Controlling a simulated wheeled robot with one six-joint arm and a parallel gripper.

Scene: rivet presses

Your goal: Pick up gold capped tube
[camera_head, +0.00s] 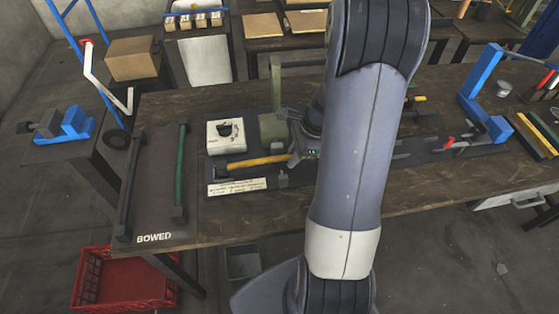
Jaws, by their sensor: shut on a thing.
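The gold capped tube (258,161) is a yellow rod with a dark cap at its left end. It lies nearly level in the picture over the dark mat on the workbench, and its right part runs in behind my wrist. My gripper (294,155) is at the tube's right part, shut on it. My arm hides most of the fingers and the tube's far end. I cannot tell whether the tube is clear of the mat.
A mat marked BOWED (153,239) holds a green tube (180,165) and a black tube (130,180). A white box (225,138) and a green press (275,95) stand behind the gold tube. A blue press (480,80) stands right. A red crate (105,280) is on the floor.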

